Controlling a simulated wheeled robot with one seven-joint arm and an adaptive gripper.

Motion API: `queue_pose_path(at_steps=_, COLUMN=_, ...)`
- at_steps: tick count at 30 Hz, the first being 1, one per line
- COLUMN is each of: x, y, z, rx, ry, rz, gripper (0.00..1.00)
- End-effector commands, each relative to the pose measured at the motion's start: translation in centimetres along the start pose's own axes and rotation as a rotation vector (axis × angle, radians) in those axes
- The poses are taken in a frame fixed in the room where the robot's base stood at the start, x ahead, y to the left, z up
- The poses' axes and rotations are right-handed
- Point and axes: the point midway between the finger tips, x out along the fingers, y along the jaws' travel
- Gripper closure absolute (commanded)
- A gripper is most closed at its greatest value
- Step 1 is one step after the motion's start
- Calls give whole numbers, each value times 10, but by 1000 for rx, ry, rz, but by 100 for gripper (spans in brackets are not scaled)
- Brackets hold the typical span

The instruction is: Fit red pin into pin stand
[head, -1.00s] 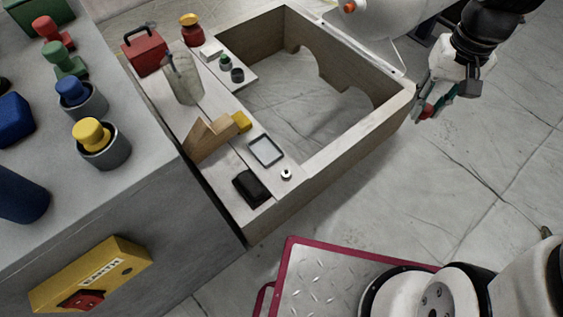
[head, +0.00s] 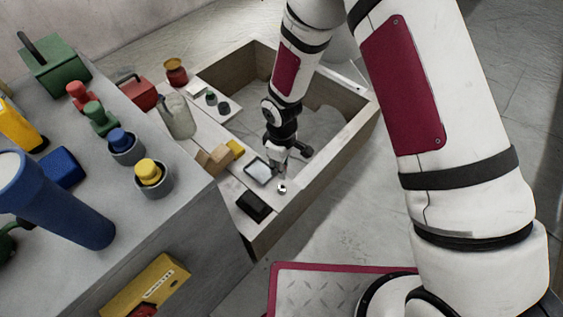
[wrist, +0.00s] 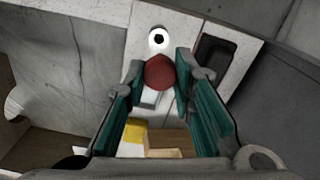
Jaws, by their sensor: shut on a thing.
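The red pin (wrist: 159,73) is between the teal-padded fingers of my gripper (wrist: 160,66), seen end-on as a dark red round shape in the wrist view. My gripper is shut on it. The pin stand looks like a small white ring with a black hole (wrist: 158,40), just beyond the pin in the wrist view. In the head view the pin stand (head: 282,188) is on the pale board, in front of my gripper (head: 278,170). The pin is outside the hole; its height above the board is hard to tell. The head view does not show the pin clearly.
A black block (head: 253,205) and a framed square tray (head: 257,170) are close to the stand. Wooden and yellow blocks (head: 214,158) and a clear jug (head: 178,116) stand farther along the board. A wooden wall (head: 322,163) edges the open box.

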Motion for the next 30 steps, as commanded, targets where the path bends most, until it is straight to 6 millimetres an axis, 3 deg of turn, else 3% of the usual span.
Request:
queue_pose_path(at_steps=14, x=5, y=1, z=1, rx=8, ry=0, rz=1, gripper=100)
queue_pose_path(at_steps=30, x=53, y=1, z=1, rx=9, ry=-1, rz=2, gripper=100)
